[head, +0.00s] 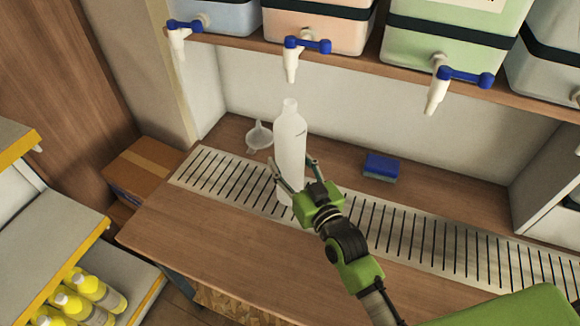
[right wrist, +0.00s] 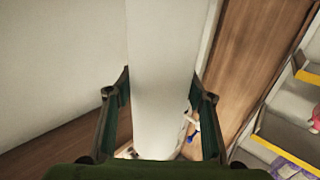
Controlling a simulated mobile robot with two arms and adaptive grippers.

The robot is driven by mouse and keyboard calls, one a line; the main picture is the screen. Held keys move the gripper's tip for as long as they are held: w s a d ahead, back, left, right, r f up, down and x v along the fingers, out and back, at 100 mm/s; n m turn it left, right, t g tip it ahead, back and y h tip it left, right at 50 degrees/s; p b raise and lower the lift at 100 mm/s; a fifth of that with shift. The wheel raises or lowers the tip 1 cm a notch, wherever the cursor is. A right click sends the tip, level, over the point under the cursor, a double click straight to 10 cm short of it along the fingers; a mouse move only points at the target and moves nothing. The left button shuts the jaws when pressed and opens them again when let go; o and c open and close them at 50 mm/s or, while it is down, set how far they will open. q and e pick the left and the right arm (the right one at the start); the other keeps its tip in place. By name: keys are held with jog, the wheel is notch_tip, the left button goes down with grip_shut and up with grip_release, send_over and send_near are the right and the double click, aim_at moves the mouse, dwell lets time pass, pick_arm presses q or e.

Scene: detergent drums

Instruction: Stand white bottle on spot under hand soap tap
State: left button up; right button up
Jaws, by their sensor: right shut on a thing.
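The white bottle (head: 290,140) is upright and uncapped over the slotted drip grate (head: 420,235). I cannot tell whether its base touches the grate. My right gripper (head: 294,172) is shut around its lower body, and the gripper's palm partly hides the base. In the right wrist view the bottle (right wrist: 163,75) fills the space between the fingers. In the head view its neck appears below the tap (head: 291,65) of the peach drum (head: 320,22). Other taps hang from the blue drum (head: 215,14) and green drum (head: 455,35). No label naming hand soap is readable. My left gripper is not in view.
A clear funnel (head: 259,136) lies left of the bottle, and a blue sponge (head: 382,166) lies to the right. A cardboard box (head: 150,170) and a shelf with yellow-capped bottles (head: 85,290) stand left. The counter front (head: 215,245) is clear.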

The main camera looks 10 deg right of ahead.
jog(key=o, duration=1.1)
jog(key=shift+r, duration=0.1)
jog(key=v, duration=1.2)
jog(key=shift+b, duration=0.35)
jog(key=shift+r, duration=0.1)
